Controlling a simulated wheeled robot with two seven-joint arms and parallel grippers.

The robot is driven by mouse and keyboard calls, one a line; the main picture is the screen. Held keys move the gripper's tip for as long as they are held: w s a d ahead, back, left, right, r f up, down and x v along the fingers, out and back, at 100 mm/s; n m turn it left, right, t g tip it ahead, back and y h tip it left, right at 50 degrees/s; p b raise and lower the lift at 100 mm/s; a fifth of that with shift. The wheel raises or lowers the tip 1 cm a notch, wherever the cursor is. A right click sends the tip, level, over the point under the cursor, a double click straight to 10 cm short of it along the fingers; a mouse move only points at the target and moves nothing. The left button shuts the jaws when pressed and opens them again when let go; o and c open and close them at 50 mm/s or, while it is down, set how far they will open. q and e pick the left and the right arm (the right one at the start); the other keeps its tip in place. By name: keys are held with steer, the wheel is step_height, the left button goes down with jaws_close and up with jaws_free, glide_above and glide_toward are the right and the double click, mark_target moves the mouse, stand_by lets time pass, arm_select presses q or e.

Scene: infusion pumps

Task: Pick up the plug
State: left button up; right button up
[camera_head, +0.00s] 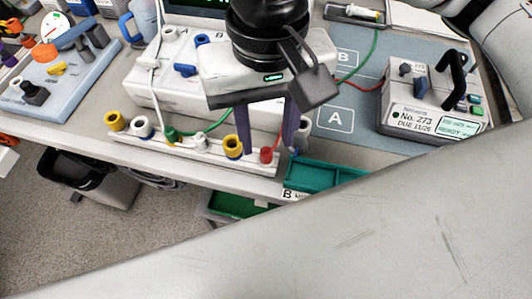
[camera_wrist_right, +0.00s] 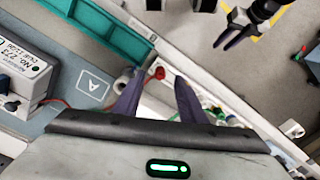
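My right gripper (camera_head: 268,150) hangs over the front rail of the table in the head view, fingers pointing down. Its two purple fingers are apart, with nothing visibly held. A red plug (camera_head: 267,155) stands on the rail near the right fingertip. It also shows in the right wrist view (camera_wrist_right: 158,73), beyond the gap between the fingers. A yellow plug (camera_head: 233,146) is beside the left fingertip. Further left on the rail are a green plug (camera_head: 171,134), a white one (camera_head: 142,127) and another yellow one (camera_head: 115,121). My left gripper (camera_wrist_right: 238,38) shows in the right wrist view, fingers apart, away from the rail.
A grey device labelled No. 273 (camera_head: 432,105) stands on the blue-grey mat (camera_head: 360,140) at right. A teal tray (camera_head: 313,176) lies right of the rail. A blue tray (camera_head: 60,85) is at left. A bin (camera_head: 88,185) stands on the floor.

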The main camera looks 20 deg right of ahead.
mark_target(266, 151)
steer(key=f, duration=0.4)
steer(key=shift+w, duration=0.2)
steer(key=shift+r, duration=0.1)
jaws_close()
